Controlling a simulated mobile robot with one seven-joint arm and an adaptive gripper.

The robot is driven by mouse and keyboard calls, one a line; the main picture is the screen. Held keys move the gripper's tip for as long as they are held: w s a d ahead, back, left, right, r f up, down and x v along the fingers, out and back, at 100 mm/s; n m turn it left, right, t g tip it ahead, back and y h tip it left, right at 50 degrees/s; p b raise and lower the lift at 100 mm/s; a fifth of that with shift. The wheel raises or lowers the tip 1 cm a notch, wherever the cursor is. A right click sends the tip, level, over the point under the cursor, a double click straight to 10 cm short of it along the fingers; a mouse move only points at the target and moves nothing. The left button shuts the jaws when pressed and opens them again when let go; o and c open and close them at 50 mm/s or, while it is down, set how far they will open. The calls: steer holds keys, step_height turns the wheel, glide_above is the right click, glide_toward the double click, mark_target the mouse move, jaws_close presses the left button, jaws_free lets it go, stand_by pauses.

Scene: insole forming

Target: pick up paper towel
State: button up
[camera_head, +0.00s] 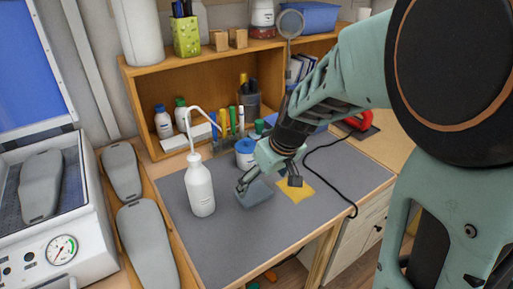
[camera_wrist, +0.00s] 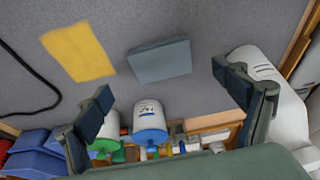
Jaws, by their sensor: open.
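A flat blue-grey folded piece (camera_head: 257,194), which looks like a folded paper towel, lies on the grey mat (camera_head: 232,240). It also shows whole in the wrist view (camera_wrist: 160,60). A yellow flat square (camera_head: 301,193), like a cloth, lies to its right on the mat and also shows in the wrist view (camera_wrist: 78,52). My gripper (camera_head: 268,183) is open and empty, pointing down above the blue-grey piece. In the wrist view my gripper (camera_wrist: 165,83) has its fingers wide apart, with the piece beyond the gap. I see no contact with it.
A white wash bottle (camera_head: 200,188) stands left of the piece. A black cable (camera_head: 322,178) curves along the right. A wooden shelf (camera_head: 150,88) stands at the back, with a white roll (camera_head: 137,32) on top. The front mat is clear.

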mark_target(255, 193)
steer(key=shift+x, duration=3.2)
steer(key=shift+a+r, duration=0.1)
steer(key=shift+a, duration=0.1)
steer(key=c, duration=0.9)
